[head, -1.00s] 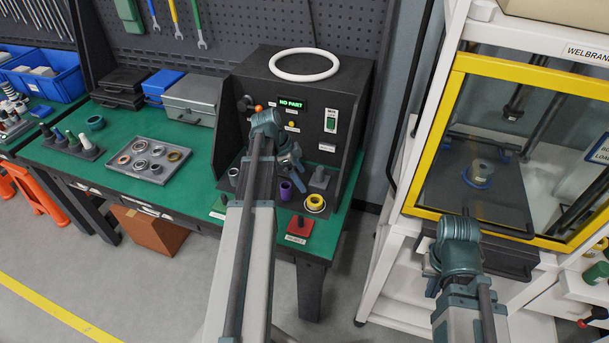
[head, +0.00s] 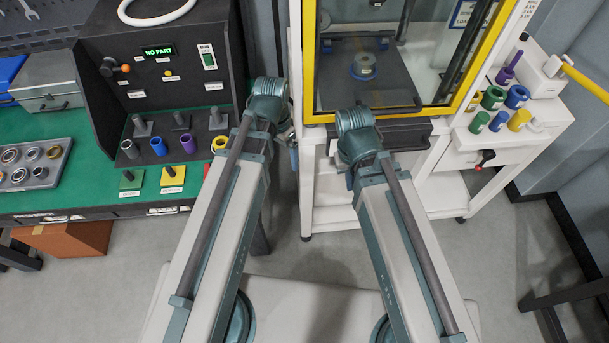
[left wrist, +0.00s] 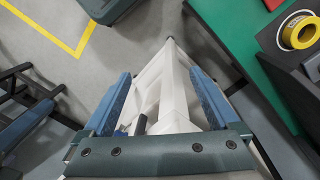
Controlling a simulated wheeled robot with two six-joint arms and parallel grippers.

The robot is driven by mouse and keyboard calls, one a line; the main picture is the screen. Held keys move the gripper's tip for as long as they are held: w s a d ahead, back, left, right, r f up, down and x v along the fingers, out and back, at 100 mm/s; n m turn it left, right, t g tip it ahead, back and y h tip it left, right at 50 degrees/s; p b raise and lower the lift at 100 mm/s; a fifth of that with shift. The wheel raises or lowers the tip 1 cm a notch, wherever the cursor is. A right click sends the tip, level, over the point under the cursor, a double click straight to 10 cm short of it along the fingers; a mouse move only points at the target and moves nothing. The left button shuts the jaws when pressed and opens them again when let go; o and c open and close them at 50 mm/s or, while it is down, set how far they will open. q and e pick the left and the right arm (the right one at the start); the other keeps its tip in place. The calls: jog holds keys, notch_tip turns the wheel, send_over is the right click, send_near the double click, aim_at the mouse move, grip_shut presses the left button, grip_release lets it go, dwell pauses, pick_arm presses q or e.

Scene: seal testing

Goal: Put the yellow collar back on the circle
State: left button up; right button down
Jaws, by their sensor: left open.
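A yellow collar (head: 219,143) sits on the dark base at the right front of the test box.
The dark test box (head: 150,75) reads NO PART. A purple collar (head: 188,143) and a blue collar (head: 159,147) stand beside the yellow one. The yellow-framed cabinet (head: 308,60) is ahead. A tray (head: 62,160) holds rings.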

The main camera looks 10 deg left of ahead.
pick_arm(q)
jog(key=s+d+n+y, duration=0.2)
jog(key=s+d, duration=0.4)
jog(key=d, duration=0.1)
jog(key=shift+s, duration=0.1)
dwell(1.0)
